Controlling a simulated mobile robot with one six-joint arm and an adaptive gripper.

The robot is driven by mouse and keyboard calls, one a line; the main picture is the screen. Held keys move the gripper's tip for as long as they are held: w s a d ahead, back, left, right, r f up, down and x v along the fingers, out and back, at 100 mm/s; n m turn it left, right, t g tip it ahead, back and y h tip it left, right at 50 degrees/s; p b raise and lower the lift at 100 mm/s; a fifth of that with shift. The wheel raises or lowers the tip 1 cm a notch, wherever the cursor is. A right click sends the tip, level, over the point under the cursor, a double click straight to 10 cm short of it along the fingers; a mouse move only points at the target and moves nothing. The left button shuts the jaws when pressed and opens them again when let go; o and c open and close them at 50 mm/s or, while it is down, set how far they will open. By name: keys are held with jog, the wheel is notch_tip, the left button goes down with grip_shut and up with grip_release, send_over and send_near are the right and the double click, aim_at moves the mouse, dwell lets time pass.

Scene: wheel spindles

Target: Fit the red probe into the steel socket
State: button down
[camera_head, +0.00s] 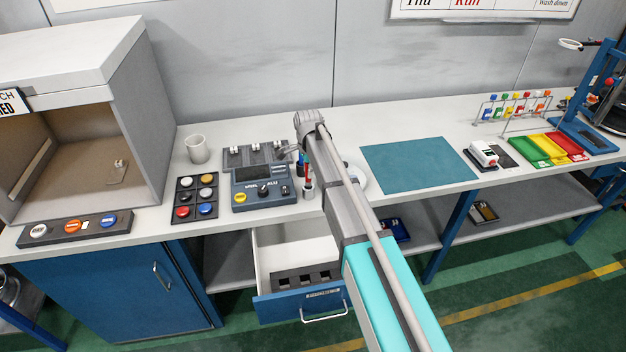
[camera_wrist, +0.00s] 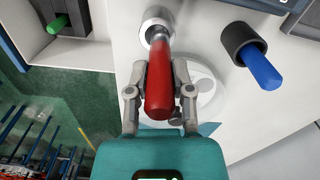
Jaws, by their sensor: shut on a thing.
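In the wrist view my gripper (camera_wrist: 159,78) is shut on the red probe (camera_wrist: 159,88), a finger on each side of its red handle. The probe's bare metal tip points at the steel socket (camera_wrist: 150,22), a round ring on the white bench top. The tip overlaps the socket's opening; I cannot tell how deep it sits. In the head view the red probe (camera_head: 308,184) shows small below my gripper (camera_head: 301,158), above the grey steel socket (camera_head: 308,194) near the bench's front edge. My arm hides part of this area.
A blue probe (camera_wrist: 262,69) stands in a black socket (camera_wrist: 243,42) beside the steel one. A green probe (camera_wrist: 58,24) lies in the open drawer (camera_head: 283,246) below. A control box (camera_head: 262,187) is left of my gripper. A teal mat (camera_head: 418,164) is clear at right.

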jog(key=shift+s+f+b, duration=0.15)
jog(key=shift+f+b, duration=0.6)
jog(key=shift+b, duration=0.1)
jog(key=shift+f+b, duration=1)
jog(key=shift+f, duration=0.1)
